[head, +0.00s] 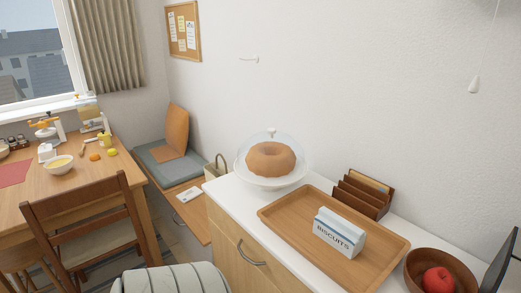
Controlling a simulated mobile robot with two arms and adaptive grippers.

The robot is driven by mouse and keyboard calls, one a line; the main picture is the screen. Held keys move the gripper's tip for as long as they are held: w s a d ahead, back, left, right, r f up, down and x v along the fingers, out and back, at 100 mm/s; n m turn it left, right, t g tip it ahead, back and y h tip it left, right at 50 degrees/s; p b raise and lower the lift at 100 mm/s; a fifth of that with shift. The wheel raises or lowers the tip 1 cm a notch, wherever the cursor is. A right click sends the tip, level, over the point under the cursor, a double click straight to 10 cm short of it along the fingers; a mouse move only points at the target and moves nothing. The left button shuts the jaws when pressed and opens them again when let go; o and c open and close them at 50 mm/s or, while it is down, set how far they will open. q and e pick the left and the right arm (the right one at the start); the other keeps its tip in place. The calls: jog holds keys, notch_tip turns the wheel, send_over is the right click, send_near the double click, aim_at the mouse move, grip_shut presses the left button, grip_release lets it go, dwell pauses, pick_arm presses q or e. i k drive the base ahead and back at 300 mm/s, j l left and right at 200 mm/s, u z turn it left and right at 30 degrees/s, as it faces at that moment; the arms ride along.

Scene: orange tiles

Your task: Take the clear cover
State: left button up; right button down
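The clear cover (270,141) is a transparent dome with a small pale knob on top. It sits over a brown ring cake on a white plate or stand (270,184). The cake (271,162) shows through it. It stands at the far left end of the white counter top, near the wall. Neither of my grippers is in the head view.
On the counter (228,192), a wooden tray (285,216) holds a biscuits box (339,232). A wooden letter rack (361,194) stands behind the tray. A wooden bowl (458,274) with a red apple is at right. A dining table and chair (85,214) stand at left.

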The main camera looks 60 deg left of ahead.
aim_at(269, 156)
jog(key=k+u, duration=0.1)
jog(key=u, duration=1.85)
